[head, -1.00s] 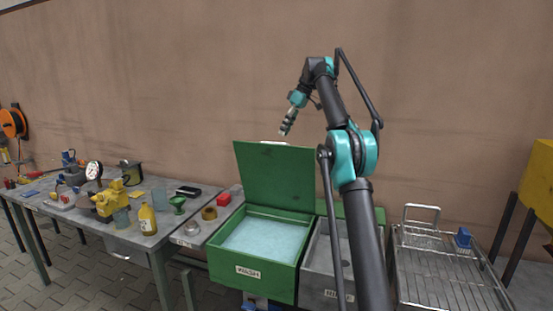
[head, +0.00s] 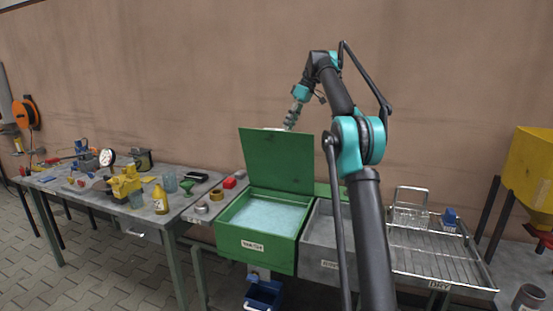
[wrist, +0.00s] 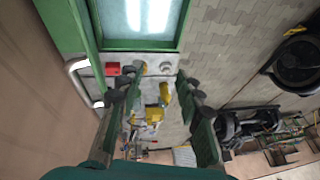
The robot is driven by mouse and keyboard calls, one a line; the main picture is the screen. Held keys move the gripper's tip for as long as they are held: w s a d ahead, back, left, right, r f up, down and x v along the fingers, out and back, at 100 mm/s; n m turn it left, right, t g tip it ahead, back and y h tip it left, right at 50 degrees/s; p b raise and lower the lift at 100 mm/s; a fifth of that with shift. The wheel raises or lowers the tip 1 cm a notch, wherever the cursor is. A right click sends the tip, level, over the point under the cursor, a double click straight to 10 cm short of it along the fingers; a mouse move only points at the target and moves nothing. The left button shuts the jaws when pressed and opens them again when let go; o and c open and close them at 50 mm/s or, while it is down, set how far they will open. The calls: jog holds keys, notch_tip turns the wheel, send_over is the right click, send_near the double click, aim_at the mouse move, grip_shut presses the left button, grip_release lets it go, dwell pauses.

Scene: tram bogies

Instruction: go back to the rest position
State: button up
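My gripper (head: 291,119) hangs just above the top edge of the raised green lid (head: 276,160) in the head view. In the wrist view its two dark fingers stand wide apart with nothing between them, so my gripper (wrist: 157,92) is open and empty. My arm is bent, reaching up and then down to the left. I cannot tell from these frames how far the gripper is from the lid.
The green wash tub (head: 236,247) holds pale liquid, and a grey rinse tub (head: 318,262) stands beside it. A wire drying rack (head: 440,262) with a blue block (head: 449,217) is to the right. A cluttered workbench (head: 95,207) is at left. The wall behind is bare.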

jog(key=s+d+f+m+t+h, duration=0.1)
jog(key=s+d+f+m, duration=0.3)
jog(key=s+f, duration=0.8)
jog(key=s+d+f+m+t+h, duration=0.2)
jog(key=s+d+f+m, duration=0.2)
jog(key=s+f, duration=0.9)
jog(key=s+d+f+m+t+h, duration=0.1)
jog(key=s+d+f+m, duration=0.3)
jog(key=s+f, duration=0.9)
jog(key=s+d, duration=0.2)
jog(key=s, duration=0.7)
jog(key=shift+m+t+h, duration=0.3)
jog(key=shift+m+h, duration=0.1)
